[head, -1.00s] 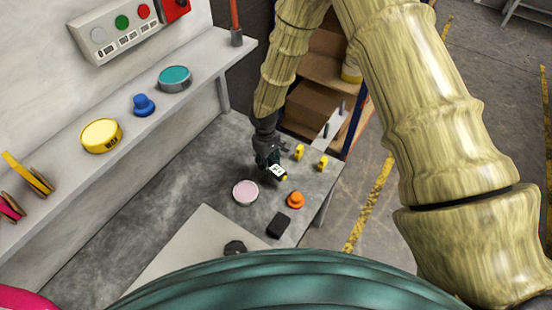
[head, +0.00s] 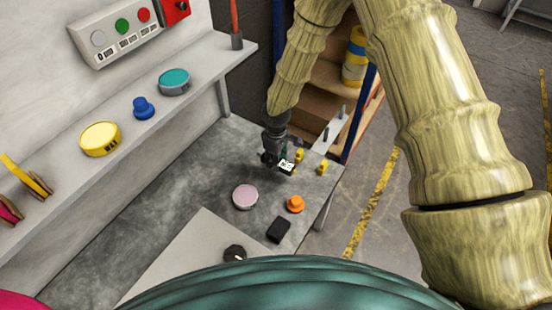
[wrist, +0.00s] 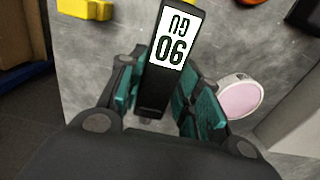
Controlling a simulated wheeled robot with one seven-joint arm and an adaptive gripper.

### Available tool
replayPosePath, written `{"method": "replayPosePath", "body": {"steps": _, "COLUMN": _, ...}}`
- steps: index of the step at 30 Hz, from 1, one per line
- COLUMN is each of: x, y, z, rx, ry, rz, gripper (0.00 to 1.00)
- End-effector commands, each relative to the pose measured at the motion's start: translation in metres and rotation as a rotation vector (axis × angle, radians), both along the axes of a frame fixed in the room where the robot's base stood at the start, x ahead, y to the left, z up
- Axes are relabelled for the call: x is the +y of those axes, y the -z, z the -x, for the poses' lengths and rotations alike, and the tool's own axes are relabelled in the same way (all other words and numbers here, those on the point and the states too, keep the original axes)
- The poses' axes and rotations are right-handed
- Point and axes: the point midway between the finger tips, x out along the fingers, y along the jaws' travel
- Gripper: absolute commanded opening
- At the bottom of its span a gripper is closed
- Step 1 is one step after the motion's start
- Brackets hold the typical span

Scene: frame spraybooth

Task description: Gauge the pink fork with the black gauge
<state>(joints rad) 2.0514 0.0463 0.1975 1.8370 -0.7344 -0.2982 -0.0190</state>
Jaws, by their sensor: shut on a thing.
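The black gauge is a slim black bar with a white label bearing black characters. In the wrist view the gauge (wrist: 155,88) stands between my fingers and sticks out past their tips. My gripper (wrist: 160,85) is shut on it. In the head view my gripper (head: 277,160) and the gauge's white label (head: 287,167) are over the far right part of the grey table. I cannot tell whether the gauge touches the table. A bright pink part (head: 18,300) shows at the lower left corner; too little is visible to tell if it is the pink fork.
Two yellow blocks (head: 321,167) stand right of my gripper. A pale pink disc (head: 245,197), an orange knob (head: 295,204) and a black block (head: 279,230) lie nearer. A wall shelf (head: 215,62) holds several items. The table's left middle is clear.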

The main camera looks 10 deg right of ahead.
Motion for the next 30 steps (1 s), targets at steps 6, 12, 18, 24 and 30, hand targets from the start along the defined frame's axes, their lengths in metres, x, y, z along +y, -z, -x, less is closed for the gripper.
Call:
{"method": "replayPosePath", "body": {"steps": 6, "x": 0.0, "y": 0.018, "z": 0.0, "rx": 0.001, "ry": 0.0, "rz": 0.0, "gripper": 0.06}}
{"method": "replayPosePath", "body": {"steps": 12, "x": 0.0, "y": 0.033, "z": 0.0, "rx": 0.001, "ry": 0.0, "rz": 0.0, "gripper": 0.06}}
{"method": "replayPosePath", "body": {"steps": 18, "x": 0.0, "y": 0.046, "z": 0.0, "rx": 0.001, "ry": 0.0, "rz": -0.001, "gripper": 0.06}}
{"method": "replayPosePath", "body": {"steps": 24, "x": 0.0, "y": 0.051, "z": 0.001, "rx": 0.001, "ry": 0.0, "rz": 0.0, "gripper": 0.06}}
{"method": "replayPosePath", "body": {"steps": 30, "x": 0.0, "y": 0.051, "z": 0.0, "rx": 0.001, "ry": 0.0, "rz": 0.0, "gripper": 0.06}}
